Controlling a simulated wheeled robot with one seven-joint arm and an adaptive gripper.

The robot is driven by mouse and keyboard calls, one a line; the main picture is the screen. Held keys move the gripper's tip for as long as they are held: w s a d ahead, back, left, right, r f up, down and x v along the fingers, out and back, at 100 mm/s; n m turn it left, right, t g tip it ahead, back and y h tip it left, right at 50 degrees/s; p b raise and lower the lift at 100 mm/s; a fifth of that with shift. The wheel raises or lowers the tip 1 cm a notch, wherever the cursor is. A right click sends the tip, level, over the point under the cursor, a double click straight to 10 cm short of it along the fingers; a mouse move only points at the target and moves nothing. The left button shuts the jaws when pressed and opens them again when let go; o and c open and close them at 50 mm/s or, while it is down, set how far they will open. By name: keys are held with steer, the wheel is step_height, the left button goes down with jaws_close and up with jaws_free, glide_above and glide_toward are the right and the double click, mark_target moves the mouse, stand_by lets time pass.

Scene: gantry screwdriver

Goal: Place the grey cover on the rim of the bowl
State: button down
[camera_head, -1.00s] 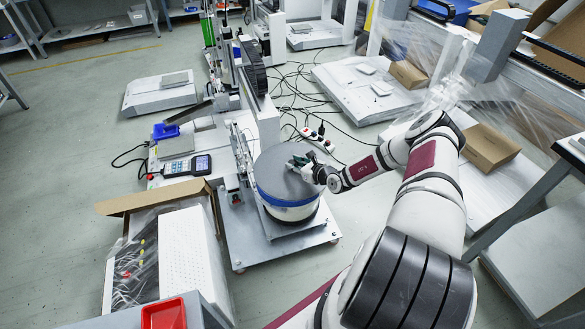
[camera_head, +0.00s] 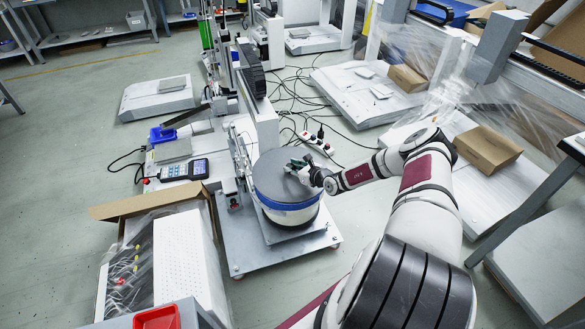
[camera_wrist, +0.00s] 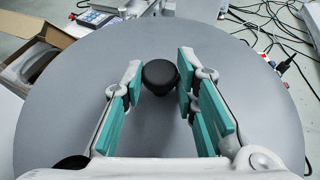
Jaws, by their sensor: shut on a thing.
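The grey cover (camera_head: 272,178) is a flat round disc lying over the top of the bowl (camera_head: 289,212), which is white with a blue band at its upper edge. In the head view the cover looks level; whether it touches the rim all round cannot be told. In the wrist view the cover (camera_wrist: 70,100) fills most of the picture, with a black knob (camera_wrist: 160,76) at its middle. My gripper (camera_head: 299,166) is above the cover, its green-padded fingers on both sides of the knob and shut on it, as the wrist view also shows (camera_wrist: 160,82). The cover hides the bowl's inside.
The bowl stands on a grey wheeled platform (camera_head: 240,254) beside a gantry column (camera_head: 262,120). A handheld controller (camera_head: 184,170) lies at left. An open cardboard box (camera_head: 140,205) and a red tray (camera_head: 158,318) are at front left. Cables and a power strip (camera_head: 317,143) lie behind.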

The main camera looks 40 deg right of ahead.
steer(key=shift+f, duration=0.45)
steer(key=c, duration=1.3)
jaws_free()
